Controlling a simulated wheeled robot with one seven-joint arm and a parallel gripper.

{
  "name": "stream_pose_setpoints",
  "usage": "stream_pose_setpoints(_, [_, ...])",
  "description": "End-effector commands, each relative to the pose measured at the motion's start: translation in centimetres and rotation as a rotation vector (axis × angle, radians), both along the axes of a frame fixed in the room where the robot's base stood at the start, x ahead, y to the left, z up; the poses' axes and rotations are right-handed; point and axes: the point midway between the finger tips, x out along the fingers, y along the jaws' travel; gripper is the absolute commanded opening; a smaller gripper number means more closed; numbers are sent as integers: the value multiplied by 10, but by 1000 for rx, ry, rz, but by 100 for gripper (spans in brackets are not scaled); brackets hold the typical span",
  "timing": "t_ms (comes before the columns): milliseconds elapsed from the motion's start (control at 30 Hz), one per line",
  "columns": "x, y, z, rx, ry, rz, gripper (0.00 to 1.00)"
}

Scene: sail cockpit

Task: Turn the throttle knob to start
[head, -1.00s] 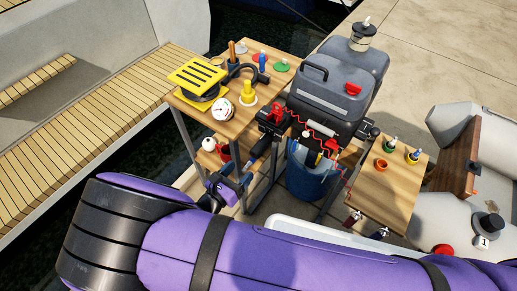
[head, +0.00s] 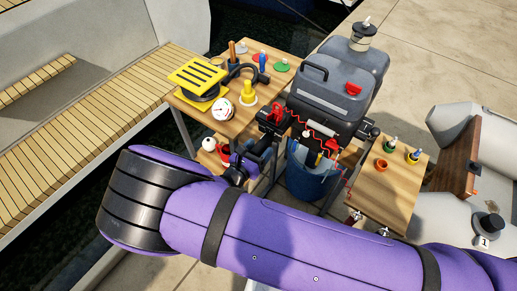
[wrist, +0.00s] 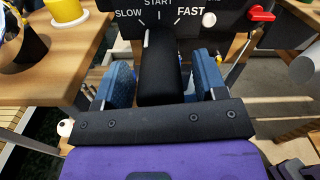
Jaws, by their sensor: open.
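The throttle knob (wrist: 160,75) is a black grip below a black panel (wrist: 183,35) marked SLOW, START and FAST. A white line on the knob's left edge points up, between the SLOW and START labels. My gripper (wrist: 162,66) is open, with one blue finger on each side of the knob and visible gaps between. In the head view my gripper (head: 240,162) is partly hidden by my purple arm, at the black tiller in front of the grey motor (head: 330,88).
A white button (wrist: 209,19) and a red part (wrist: 262,13) sit right of the dial. A wooden table (head: 205,115) with a yellow grille stands left of the tiller. A blue bucket (head: 306,182) stands below the motor, and a small wooden table (head: 385,195) is right.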

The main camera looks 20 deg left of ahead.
Motion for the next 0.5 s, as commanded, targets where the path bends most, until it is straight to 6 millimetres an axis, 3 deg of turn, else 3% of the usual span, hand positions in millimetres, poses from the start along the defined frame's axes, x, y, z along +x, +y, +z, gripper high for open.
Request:
stream_pose_setpoints(200, [0,0,0,0,0,0,65])
stream_pose_setpoints(400, [0,0,0,0,0,0,19])
stream_pose_setpoints(500, [0,0,0,0,0,0,16])
